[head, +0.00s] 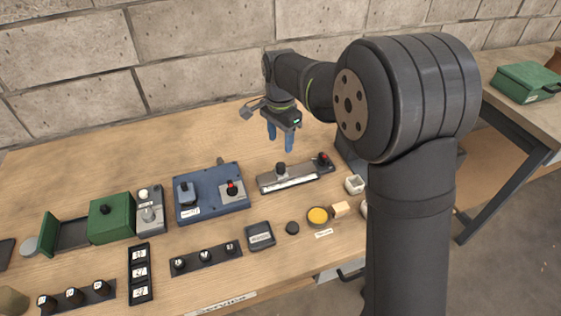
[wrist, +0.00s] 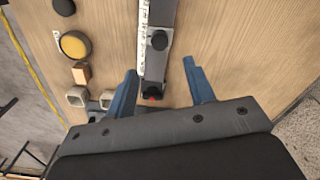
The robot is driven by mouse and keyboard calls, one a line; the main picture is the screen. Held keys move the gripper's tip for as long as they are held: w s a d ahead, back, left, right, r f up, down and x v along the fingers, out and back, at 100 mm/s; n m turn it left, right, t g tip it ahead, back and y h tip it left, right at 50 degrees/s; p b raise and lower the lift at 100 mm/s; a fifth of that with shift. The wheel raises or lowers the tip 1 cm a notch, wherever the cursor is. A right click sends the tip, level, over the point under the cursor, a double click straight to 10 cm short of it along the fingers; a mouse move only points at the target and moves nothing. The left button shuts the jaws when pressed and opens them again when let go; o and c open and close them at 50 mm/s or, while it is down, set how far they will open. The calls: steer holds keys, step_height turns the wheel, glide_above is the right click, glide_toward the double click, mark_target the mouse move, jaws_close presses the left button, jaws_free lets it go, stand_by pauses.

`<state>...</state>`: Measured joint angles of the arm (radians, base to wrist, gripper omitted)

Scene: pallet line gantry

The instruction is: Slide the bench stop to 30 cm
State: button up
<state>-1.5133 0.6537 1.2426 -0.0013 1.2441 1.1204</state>
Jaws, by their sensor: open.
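The bench stop is a grey metal rail (head: 300,178) with a white scale strip along its front side, lying on the wooden bench. A black knob (head: 280,169) sits on the rail left of its middle, and a dark block with a red top (head: 323,160) is at its right end. My gripper (head: 281,138) is open and empty, above and behind the rail. In the wrist view my blue fingers (wrist: 160,88) stand apart on either side of the rail, near the red-topped end (wrist: 152,97). The black knob (wrist: 159,40) shows farther up. The scale numbers are too small to read.
A blue box with a red button (head: 210,192) stands left of the rail. A yellow disc (head: 318,215), a wooden block (head: 340,208) and a small white cup (head: 354,184) are in front and to the right. The bench behind the rail is clear.

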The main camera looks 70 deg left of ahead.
mark_target(281, 165)
step_height(281, 165, down, 10)
steer(key=shift+r, duration=0.25)
